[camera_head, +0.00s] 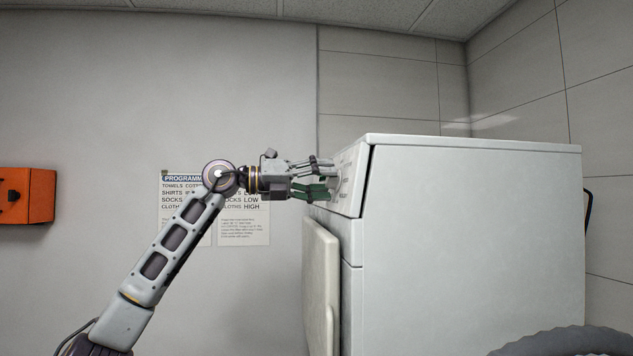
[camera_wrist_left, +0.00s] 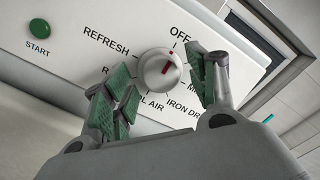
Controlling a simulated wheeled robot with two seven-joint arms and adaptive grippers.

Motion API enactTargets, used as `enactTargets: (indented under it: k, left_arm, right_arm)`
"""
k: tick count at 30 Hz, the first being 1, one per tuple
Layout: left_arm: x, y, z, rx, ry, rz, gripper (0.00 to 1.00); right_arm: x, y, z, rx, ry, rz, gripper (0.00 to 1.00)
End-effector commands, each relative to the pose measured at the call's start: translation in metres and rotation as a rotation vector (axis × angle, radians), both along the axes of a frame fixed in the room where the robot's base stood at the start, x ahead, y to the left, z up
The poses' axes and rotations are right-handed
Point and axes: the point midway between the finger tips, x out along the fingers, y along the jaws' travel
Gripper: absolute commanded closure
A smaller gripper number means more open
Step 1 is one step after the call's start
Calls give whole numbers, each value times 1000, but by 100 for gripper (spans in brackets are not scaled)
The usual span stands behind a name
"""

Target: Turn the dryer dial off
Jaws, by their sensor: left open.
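The dryer dial (camera_wrist_left: 158,70) is a round silver-grey knob with a red mark, on the white control panel (camera_wrist_left: 75,42). In the wrist view, the red mark leans up and right, toward the side of the OFF label (camera_wrist_left: 180,34); its exact setting is hard to tell. My left gripper (camera_wrist_left: 158,84) is open, its green-padded fingers on either side of the dial; I cannot tell whether they touch it. In the head view my left gripper (camera_head: 322,178) is at the front panel of the dryer (camera_head: 465,230), and the dial is hidden. My right gripper is not in view.
A green START button (camera_wrist_left: 40,28) is left of the dial. The dryer's pale door (camera_head: 320,290) is below the panel. A programme sign (camera_head: 240,232) and an orange box (camera_head: 40,195) are on the wall at left.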

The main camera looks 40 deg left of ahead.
Motion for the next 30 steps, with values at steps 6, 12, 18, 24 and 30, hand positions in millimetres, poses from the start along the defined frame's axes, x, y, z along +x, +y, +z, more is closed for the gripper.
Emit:
enactTargets:
  k: [6,12,18,24,30]
  left_arm:
    - [-1,1,-1,0,2,0,42]
    - [-4,4,-1,-1,2,1,42]
    - [-8,7,-1,-1,2,1,42]
    - [-13,10,-2,-1,2,0,42]
    - [-17,13,-1,0,2,1,42]
  right_arm:
    - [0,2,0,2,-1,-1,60]
    - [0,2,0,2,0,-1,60]
    - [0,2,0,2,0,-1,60]
    - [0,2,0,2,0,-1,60]
    - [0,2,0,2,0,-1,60]
